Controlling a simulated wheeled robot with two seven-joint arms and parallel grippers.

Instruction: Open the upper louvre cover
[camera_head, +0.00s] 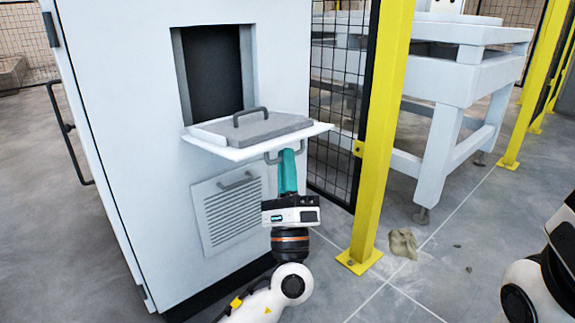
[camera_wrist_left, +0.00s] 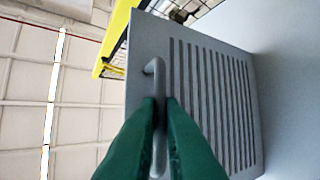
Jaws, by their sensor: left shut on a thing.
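The upper louvre cover (camera_head: 200,140) juts out nearly level from the white cabinet, at the lower edge of a dark opening (camera_head: 214,75). Its upward side bears a grey raised panel (camera_head: 285,124) with a dark handle (camera_head: 250,115). In the left wrist view its slatted face (camera_wrist_left: 215,100) fills the middle, with a grey bar handle (camera_wrist_left: 156,80). My left gripper (camera_head: 287,160), with teal fingers, reaches up from below to the cover's outer edge. Its fingers (camera_wrist_left: 160,110) are shut on the bar handle. My right gripper is out of the picture.
A lower louvre cover (camera_head: 230,208) with its own handle lies flat against the cabinet (camera_head: 120,130). A yellow post (camera_head: 380,130) and black mesh fence (camera_head: 335,110) stand close on the right. A white frame table (camera_head: 455,85) is behind them. Part of my right arm shows at the right edge.

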